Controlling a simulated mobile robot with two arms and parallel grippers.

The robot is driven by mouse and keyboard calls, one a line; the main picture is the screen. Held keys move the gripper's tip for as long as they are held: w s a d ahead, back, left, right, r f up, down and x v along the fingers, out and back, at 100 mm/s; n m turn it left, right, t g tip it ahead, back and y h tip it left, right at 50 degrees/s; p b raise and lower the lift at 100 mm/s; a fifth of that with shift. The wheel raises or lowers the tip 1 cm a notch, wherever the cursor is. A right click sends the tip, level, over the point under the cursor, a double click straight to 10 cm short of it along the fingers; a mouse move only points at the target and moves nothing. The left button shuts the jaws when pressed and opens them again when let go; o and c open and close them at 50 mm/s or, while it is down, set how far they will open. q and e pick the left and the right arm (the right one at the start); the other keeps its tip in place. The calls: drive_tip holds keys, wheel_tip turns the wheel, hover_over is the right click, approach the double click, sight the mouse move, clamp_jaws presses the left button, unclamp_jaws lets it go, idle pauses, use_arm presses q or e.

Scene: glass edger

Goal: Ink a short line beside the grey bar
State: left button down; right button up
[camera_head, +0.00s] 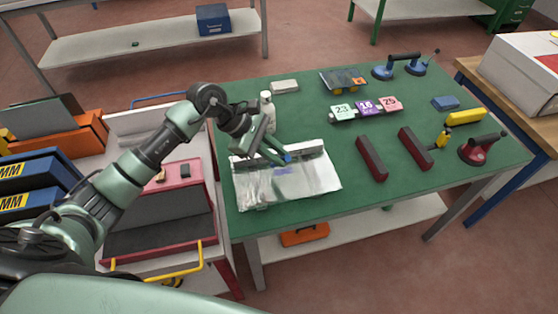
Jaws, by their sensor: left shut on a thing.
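My left gripper (276,158) reaches in from the left over the green-topped table and is shut on a small blue thing (288,158), which looks like a marker. It is just above or at the far edge of a clear, whitish sheet (315,182) lying on the table's near left part. A grey bar (311,149) lies along the sheet's far edge, partly hidden behind the gripper. I cannot tell whether the blue tip touches the sheet, and no ink line can be made out. My right gripper is not in view.
A white bottle (267,110) stands close behind my left gripper. Dark red bars (371,158) lie right of the sheet, with numbered tags (366,106) behind. Suction lifters (400,65) and a red-based one (482,149) are farther right. The green top (340,134) is bare between them.

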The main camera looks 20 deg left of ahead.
use_arm(q)
drive_tip(key=shift+w+r, duration=0.1)
drive_tip(key=shift+r, duration=0.45)
wheel_tip(320, 180, up, 4)
drive_tip(key=shift+f+p, duration=0.2)
drive_tip(key=shift+p, duration=0.4)
drive_tip(key=shift+a, duration=0.1)
